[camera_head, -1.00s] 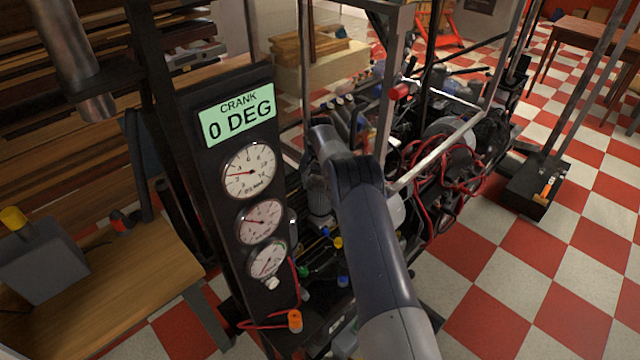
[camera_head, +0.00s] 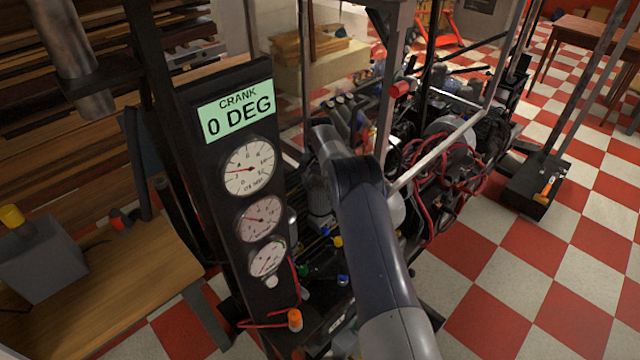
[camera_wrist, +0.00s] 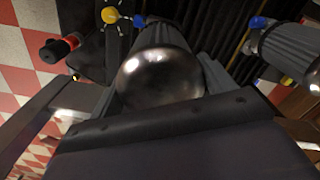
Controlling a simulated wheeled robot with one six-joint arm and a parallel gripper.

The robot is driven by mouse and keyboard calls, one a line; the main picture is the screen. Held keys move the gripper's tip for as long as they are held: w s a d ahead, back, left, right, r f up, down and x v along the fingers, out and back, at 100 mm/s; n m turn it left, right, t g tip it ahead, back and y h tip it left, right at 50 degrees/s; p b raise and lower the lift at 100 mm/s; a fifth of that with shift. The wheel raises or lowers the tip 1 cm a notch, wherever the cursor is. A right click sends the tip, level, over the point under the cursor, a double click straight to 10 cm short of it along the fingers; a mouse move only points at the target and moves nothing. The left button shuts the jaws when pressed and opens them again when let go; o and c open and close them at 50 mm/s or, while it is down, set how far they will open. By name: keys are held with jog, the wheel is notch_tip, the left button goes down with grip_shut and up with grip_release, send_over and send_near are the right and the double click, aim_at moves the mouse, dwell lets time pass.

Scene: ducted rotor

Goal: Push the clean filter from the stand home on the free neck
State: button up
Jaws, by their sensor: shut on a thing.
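A canister filter (camera_wrist: 162,78) with a shiny domed metal end and a dark grey body fills the middle of the wrist view. My gripper (camera_wrist: 165,85) is shut on it, one finger on each side, with the dome facing the camera. The far end of the filter is hidden, so I cannot tell whether it touches a neck. A second ribbed grey canister (camera_wrist: 290,52) stands at the right, apart from my gripper; its neck is not clearly seen. In the head view, a grey canister (camera_head: 318,196) shows beside my arm. My gripper is hidden there.
A gauge panel (camera_head: 240,190) reading "CRANK 0 DEG" stands left of my arm. Red hoses and engine parts (camera_head: 440,165) crowd the right. A yellow knob (camera_wrist: 110,15) and a red-and-black fitting (camera_wrist: 60,47) lie near the held filter.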

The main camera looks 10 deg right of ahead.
jog(key=shift+f+b, duration=1.2)
jog(key=shift+f, duration=0.6)
jog(key=o, duration=1)
jog(key=shift+c, duration=0.2)
notch_tip(320, 180, up, 11)
jog(key=shift+p, duration=0.5)
jog(key=shift+f, duration=0.1)
